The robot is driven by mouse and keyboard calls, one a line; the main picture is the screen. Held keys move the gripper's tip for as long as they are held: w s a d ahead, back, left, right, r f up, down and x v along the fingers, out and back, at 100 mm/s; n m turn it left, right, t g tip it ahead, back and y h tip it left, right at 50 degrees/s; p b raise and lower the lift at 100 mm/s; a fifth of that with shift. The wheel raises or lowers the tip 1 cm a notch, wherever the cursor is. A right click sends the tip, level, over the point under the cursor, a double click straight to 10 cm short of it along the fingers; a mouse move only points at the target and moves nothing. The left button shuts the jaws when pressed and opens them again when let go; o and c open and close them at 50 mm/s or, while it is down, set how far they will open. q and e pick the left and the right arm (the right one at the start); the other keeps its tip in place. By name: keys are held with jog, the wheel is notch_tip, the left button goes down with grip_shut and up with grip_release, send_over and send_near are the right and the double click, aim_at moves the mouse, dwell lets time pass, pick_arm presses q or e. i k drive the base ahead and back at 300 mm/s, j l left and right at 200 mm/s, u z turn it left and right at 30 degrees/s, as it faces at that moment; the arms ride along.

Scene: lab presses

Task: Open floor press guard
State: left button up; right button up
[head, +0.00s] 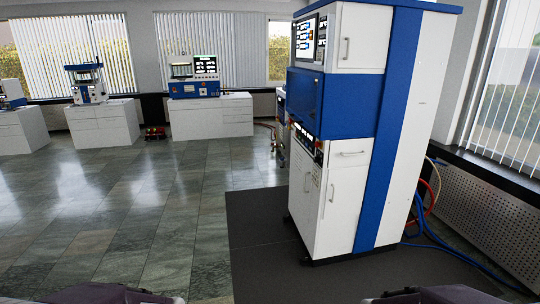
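A tall white and blue floor press (345,195) stands at the right on a dark mat, seen at an angle from its side. A screen and control panel (307,38) are on its upper front. A dark blue panel (305,95) covers the middle of the front, below the screen; it looks closed, and I take it for the guard. Parts of my two arms show at the bottom edge. Both grippers are out of view.
The dark mat (262,250) lies under the press. Red and blue hoses (432,205) run behind it by the perforated radiator cover (490,200). White cabinets (212,116) with smaller presses stand along the far wall. The tiled floor at left is clear.

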aim_at(315, 129)
jog(key=i+u, duration=0.1)
jog(key=i, duration=0.4)
jog(key=i+l+u, duration=0.1)
jog(key=i, duration=0.4)
jog(key=i+l+u, duration=0.1)
jog(key=i, duration=0.4)
jog(key=i+l+u, duration=0.1)
jog(key=i, duration=0.4)
jog(key=i+l+u, duration=0.1)
jog(key=i+l, duration=0.2)
jog(key=i, duration=0.2)
